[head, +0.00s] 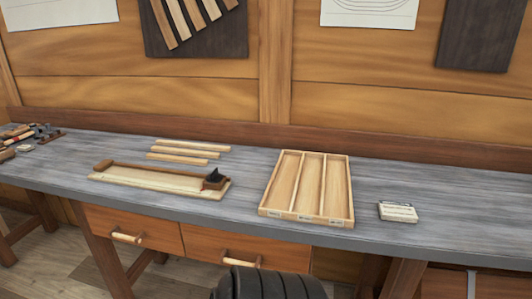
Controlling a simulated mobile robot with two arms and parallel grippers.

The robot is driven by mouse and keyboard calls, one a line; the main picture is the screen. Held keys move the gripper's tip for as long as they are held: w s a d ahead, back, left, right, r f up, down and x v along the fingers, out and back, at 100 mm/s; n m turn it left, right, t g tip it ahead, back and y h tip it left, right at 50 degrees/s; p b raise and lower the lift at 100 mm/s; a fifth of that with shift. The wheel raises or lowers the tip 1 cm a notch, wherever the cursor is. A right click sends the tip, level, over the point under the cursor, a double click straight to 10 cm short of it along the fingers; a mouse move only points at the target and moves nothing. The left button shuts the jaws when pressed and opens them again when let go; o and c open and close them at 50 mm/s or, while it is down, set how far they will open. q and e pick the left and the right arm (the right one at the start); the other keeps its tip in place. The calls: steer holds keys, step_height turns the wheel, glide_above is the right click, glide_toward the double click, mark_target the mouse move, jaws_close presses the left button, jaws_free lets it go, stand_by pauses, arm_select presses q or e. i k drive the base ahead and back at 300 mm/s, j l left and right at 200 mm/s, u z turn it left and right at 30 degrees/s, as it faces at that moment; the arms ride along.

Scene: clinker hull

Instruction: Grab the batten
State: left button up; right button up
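Three pale wooden strips that look like battens lie side by side on the grey bench: the rear batten (194,144), the middle batten (184,151) and the front batten (177,159). They lie flat, roughly parallel, behind a low wooden board. I cannot tell which one the task means. Neither of my grippers shows in the head view.
The wooden board (160,179) carries a darker rail and a dark block (214,179) at its right end. Tools (30,134) clutter the far left. The right bench is clear.

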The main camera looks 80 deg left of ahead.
mark_target(183, 161)
steer(key=u, duration=3.45)
